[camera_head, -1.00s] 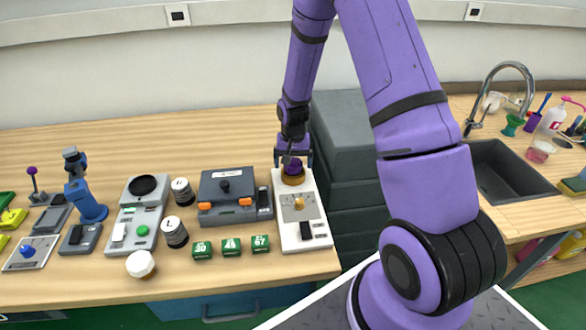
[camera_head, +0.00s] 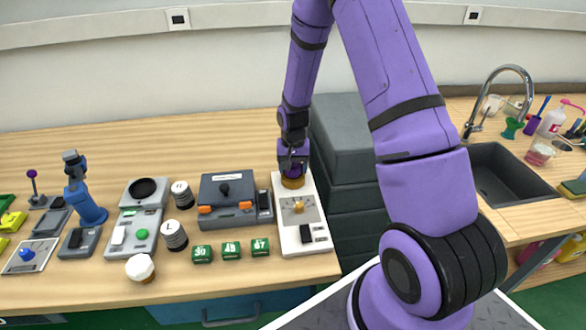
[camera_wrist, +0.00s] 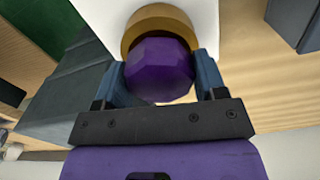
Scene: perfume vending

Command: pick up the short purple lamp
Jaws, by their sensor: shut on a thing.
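The short purple lamp is a dark purple faceted knob in a gold ring, at the back end of a white device (camera_head: 288,238). In the wrist view the purple lamp (camera_wrist: 158,68) sits between the two blue fingers, with the gold ring (camera_wrist: 160,20) just beyond it. My gripper (camera_wrist: 160,78) is shut on the lamp, one finger on each side. In the head view my gripper (camera_head: 293,165) points down over the device's back end and mostly hides the lamp; the gold ring shows below it. The lamp still appears seated at the ring.
A dark grey device with orange buttons (camera_head: 228,212) stands close left of the white device. Green numbered boxes (camera_head: 231,250) lie in front. A grey drawer stack (camera_head: 350,140) rises close on the right. The wooden table behind is clear.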

